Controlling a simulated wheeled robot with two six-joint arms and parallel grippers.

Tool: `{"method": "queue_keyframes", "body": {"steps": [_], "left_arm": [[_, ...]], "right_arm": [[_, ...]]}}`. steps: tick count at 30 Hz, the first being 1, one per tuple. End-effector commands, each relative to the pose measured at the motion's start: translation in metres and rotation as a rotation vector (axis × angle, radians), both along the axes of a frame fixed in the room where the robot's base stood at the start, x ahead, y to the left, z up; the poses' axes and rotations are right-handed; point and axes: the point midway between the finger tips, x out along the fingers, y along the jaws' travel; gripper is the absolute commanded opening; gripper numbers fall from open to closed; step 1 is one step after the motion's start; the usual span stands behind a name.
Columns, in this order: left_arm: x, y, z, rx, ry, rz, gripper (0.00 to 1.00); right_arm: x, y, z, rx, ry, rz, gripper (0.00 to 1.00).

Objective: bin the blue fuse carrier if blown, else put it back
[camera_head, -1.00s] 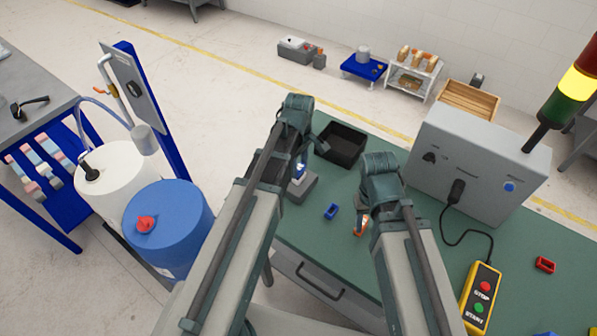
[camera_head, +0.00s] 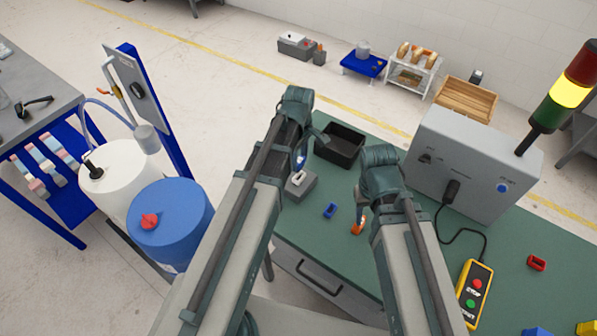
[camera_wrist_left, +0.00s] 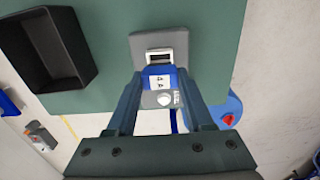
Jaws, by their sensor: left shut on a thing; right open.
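The blue fuse carrier (camera_head: 301,158) is between the fingers of my left gripper (camera_head: 302,152). In the left wrist view the carrier (camera_wrist_left: 160,76) shows a white printed label, and the left gripper (camera_wrist_left: 155,97) is shut on it. The carrier is above and apart from the grey fuse base (camera_head: 301,186), whose slot shows bare. The base also shows in the left wrist view (camera_wrist_left: 146,44). Whether the fuse is blown cannot be told. The black bin (camera_head: 340,145) stands behind the base and looks empty. My right gripper (camera_head: 362,212) is open over the table, partly hidden by its arm.
A small blue frame (camera_head: 330,210) and an orange item (camera_head: 358,227) lie near my right gripper. A grey control box (camera_head: 470,165), a yellow stop/start pendant (camera_head: 475,290) and a red frame (camera_head: 537,263) are to the right.

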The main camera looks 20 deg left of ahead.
Motion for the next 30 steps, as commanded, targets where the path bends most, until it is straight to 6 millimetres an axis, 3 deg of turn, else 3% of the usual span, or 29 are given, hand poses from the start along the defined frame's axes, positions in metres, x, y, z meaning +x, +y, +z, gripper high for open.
{"method": "queue_keyframes", "body": {"steps": [7,30], "left_arm": [[0.0000,0.0000,0.0104,0.000,0.000,0.000,0.00],[0.0000,0.0000,0.0099,0.000,0.000,0.000,0.00]], "right_arm": [[0.0000,0.0000,0.0105,0.000,0.000,0.000,0.50],[0.0000,0.0000,0.0099,0.000,0.000,0.000,0.50]]}}
